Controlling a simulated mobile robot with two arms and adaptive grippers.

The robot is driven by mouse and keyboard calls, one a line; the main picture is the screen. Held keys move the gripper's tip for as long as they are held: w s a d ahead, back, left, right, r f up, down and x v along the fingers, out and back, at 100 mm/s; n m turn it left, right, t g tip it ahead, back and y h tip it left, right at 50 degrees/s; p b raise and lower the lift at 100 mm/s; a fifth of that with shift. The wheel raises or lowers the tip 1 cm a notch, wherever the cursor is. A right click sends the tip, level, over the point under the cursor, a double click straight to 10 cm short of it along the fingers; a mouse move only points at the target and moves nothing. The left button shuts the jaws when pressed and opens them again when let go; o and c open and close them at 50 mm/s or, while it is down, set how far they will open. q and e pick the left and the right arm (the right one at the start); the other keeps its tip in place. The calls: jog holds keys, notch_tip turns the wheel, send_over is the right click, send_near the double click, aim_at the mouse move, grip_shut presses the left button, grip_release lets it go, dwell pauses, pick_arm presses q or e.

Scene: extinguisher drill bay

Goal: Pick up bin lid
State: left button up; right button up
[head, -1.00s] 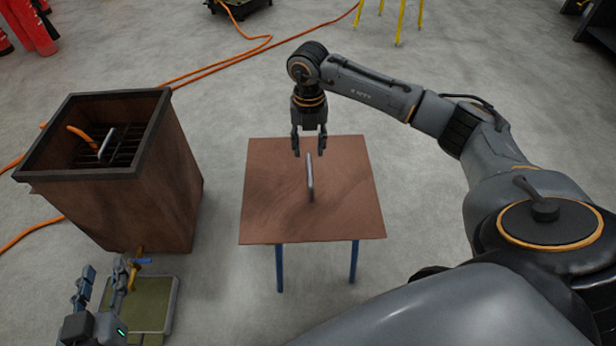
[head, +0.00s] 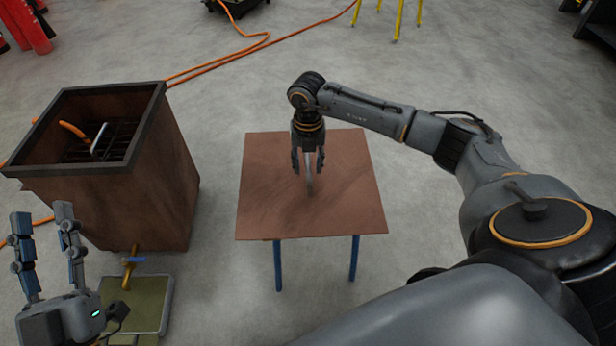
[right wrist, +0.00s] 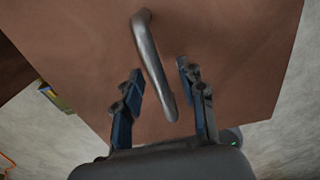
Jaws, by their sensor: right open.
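The bin lid (head: 345,205) is a flat, square, reddish-brown plate with a grey bar handle (head: 309,185) standing near its middle. It lies level on a stand with blue legs. My right gripper (head: 308,170) points down over the lid, open, with its fingers on either side of the handle. In the right wrist view the handle (right wrist: 155,65) runs between the two open fingers (right wrist: 165,100), and I see no firm grip on it. My left gripper (head: 45,225) is at the lower left, its fingers apart and empty, away from the lid.
An open brown bin (head: 120,190) with a dark rim stands left of the stand, with a grate and a handle inside. A green tray (head: 150,300) lies below it near my left gripper. An orange hose (head: 230,55) crosses the floor behind.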

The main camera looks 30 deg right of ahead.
jog(key=shift+f, duration=0.15)
grip_shut()
jog(key=shift+w+r, duration=0.1)
jog(key=shift+r, duration=0.1)
